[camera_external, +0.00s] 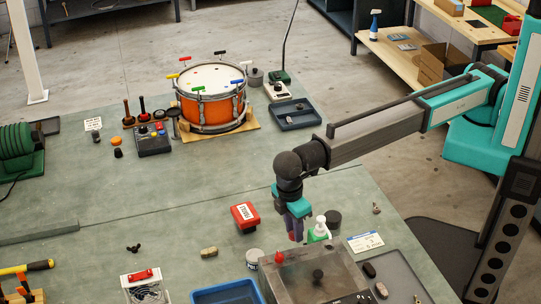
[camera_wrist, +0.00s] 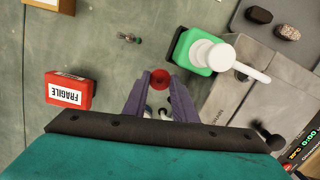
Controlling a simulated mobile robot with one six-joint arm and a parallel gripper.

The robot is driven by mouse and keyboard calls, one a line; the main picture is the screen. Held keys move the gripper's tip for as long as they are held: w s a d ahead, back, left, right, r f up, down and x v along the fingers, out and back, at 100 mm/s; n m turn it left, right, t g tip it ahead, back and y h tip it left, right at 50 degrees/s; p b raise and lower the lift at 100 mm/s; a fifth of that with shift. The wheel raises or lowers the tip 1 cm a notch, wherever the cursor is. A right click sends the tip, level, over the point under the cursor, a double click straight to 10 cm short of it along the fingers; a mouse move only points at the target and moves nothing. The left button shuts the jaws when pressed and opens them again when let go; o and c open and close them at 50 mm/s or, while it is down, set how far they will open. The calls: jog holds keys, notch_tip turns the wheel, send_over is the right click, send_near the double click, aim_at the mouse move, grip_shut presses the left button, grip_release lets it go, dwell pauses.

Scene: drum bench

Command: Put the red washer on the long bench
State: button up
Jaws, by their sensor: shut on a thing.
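My gripper (camera_external: 296,232) hangs above the front part of a large grey-green bench top (camera_external: 120,215), beside a green and white pump bottle. In the wrist view my gripper (camera_wrist: 161,82) has its two purple fingers close together, with a small round red piece (camera_wrist: 160,77), apparently the red washer, between the tips. The washer cannot be made out in the external view. The bench top shows below the fingers in the wrist view (camera_wrist: 110,75). Which surface is the long bench I cannot tell for sure.
A red FRAGILE box (camera_external: 245,216) and the pump bottle (camera_external: 320,230) stand close to my gripper. A grey metal box (camera_external: 310,272) and a blue tray (camera_external: 228,292) are in front. An orange drum (camera_external: 212,107) stands behind. Bare bench lies left of the FRAGILE box.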

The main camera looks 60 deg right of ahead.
aim_at(290, 236)
jog(key=shift+f+b, duration=0.3)
jog(key=shift+f, duration=0.9)
jog(key=shift+f+b, duration=1.15)
jog(key=shift+f, duration=1.4)
jog(key=shift+f, duration=0.15)
jog(key=o, duration=1)
jog(key=r+p, duration=0.1)
jog(key=r, duration=0.3)
jog(key=r+p, duration=0.2)
jog(key=r, duration=0.2)
jog(key=a+r+p, duration=0.1)
jog(key=r+p, duration=0.1)
jog(key=r, duration=0.2)
jog(key=shift+w+a+r, duration=0.1)
jog(key=shift+w+r, duration=0.05)
jog(key=shift+w, duration=0.2)
